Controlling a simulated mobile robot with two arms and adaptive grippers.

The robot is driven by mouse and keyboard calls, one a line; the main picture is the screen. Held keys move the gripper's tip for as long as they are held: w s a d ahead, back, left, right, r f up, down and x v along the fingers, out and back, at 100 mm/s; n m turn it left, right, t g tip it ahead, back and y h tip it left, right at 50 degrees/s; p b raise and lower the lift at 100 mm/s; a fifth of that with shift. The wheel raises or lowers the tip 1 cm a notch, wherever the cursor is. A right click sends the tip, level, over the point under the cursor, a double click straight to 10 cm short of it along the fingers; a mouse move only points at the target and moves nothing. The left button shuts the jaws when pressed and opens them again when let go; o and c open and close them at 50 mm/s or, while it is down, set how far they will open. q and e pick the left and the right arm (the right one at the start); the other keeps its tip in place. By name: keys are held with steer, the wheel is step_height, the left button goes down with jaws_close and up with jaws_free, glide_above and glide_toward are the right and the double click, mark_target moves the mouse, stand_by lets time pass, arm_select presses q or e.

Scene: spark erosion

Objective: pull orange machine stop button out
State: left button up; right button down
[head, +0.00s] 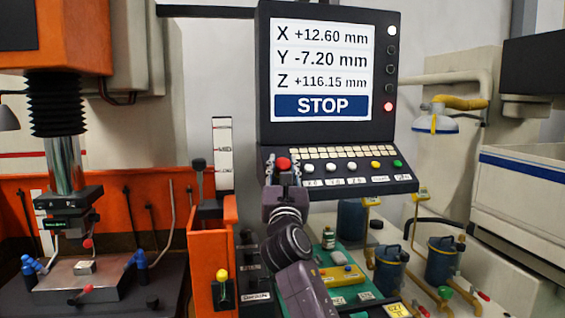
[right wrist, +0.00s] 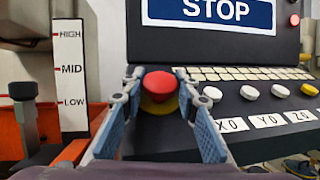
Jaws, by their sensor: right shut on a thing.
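The stop button (head: 283,163) is a red mushroom head at the left end of the black control panel (head: 385,184) below the screen. In the right wrist view the red button (right wrist: 159,84) sits on a yellow collar (right wrist: 161,106). My right gripper (head: 284,175) reaches up to the panel from below. Its two blue-padded fingers stand on either side of the button and are shut on it; they also show in the right wrist view (right wrist: 158,90). The screen (head: 321,70) reads STOP in a blue bar. A red lamp (head: 388,106) is lit beside it. My left gripper is out of view.
White, yellow and green buttons (head: 376,165) line the panel right of the stop button. A lever (head: 198,172) and a LOW-MID-HIGH scale (head: 222,150) stand close on the left. Below are a green tray (head: 350,262) and blue canisters (head: 390,268).

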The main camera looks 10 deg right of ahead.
steer(key=shift+s+r, duration=0.2)
steer(key=shift+r, duration=0.4)
steer(key=shift+s, duration=0.1)
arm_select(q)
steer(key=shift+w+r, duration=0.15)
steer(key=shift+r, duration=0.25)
arm_select(e)
steer(key=c, duration=1.5)
jaws_free()
steer(key=shift+s, duration=0.1)
steer(key=shift+o, duration=0.2)
steer(key=shift+f, duration=0.15)
